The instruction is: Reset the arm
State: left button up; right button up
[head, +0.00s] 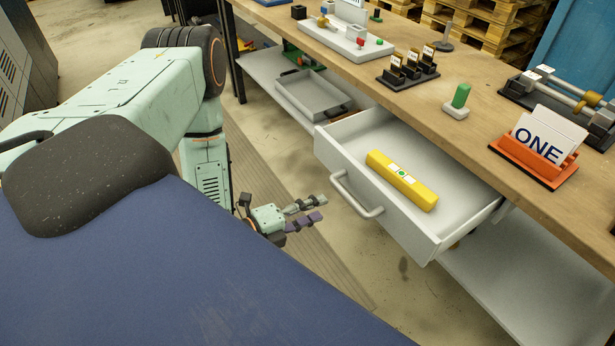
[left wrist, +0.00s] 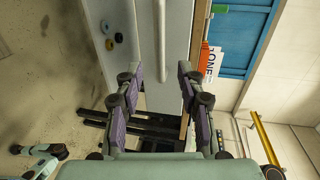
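My left gripper (head: 322,207) hangs low in front of the workbench in the head view, left of the open drawer (head: 375,217) and apart from its handle (head: 352,197). In the left wrist view its two dark, purple-padded fingers (left wrist: 159,82) are spread with a wide gap and nothing held between them. My left arm (head: 130,90) reaches in from the left with its forearm pointing down.
A yellow box (head: 402,181) lies in the pulled-out drawer. The wooden bench top (head: 330,62) carries an orange holder with a "ONE" card (head: 540,140), a green block (head: 460,96) and black stands (head: 408,70). A grey tray (head: 312,93) sits on the lower shelf. Bare floor surrounds the gripper.

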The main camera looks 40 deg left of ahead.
pick_arm(q)
jog(key=shift+s+a+r, duration=0.2)
jog(key=shift+s, duration=0.45)
jog(key=s+d+f+n+g+y, duration=0.25)
jog(key=s+f+n+g, duration=0.75)
jog(key=n, duration=0.6)
jog(key=s+d+r+n+g+y, duration=0.2)
jog(key=s+n, duration=0.4)
jog(key=s, duration=0.5)
jog(key=shift+d+g+y, duration=0.45)
jog(key=shift+d+g, duration=0.2)
jog(key=shift+g, duration=0.65)
